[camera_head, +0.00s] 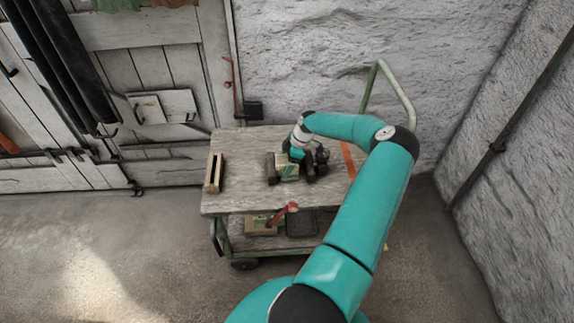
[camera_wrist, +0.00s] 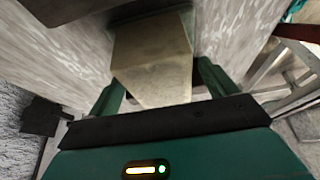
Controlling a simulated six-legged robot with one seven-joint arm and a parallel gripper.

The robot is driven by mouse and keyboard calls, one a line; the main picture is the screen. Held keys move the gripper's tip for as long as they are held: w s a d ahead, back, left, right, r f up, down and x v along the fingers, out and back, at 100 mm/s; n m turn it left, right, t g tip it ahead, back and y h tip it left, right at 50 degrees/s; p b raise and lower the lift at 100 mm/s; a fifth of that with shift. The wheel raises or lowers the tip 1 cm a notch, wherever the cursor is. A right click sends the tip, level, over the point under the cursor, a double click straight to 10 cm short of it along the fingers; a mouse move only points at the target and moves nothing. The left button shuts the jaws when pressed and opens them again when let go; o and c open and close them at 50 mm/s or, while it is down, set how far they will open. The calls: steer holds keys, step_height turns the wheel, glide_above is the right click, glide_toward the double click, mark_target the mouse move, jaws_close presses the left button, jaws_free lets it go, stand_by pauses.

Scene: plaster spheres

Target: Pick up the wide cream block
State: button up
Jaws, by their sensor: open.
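The cream block (camera_wrist: 152,62) fills the middle of the wrist view, a pale beige piece with a lighter upper face. My gripper (camera_wrist: 160,84) is open, with one green finger to the left of the block and one to the right. Whether the fingers touch it cannot be told. In the head view my gripper (camera_head: 297,155) is over the cart top at a small cream block (camera_head: 288,171), partly covered by the wrist. Dark parts stand close on both sides of this block.
The block stands on a wooden-topped cart (camera_head: 235,190) with a green handle (camera_head: 398,90). A slotted wooden piece (camera_head: 214,172) stands near the left edge. A red-handled item (camera_head: 285,213) and dark tray (camera_head: 301,224) are below. The rough white wall (camera_head: 320,60) is close behind.

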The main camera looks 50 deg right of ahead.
steer(key=shift+r, duration=0.1)
steer(key=c, duration=1.7)
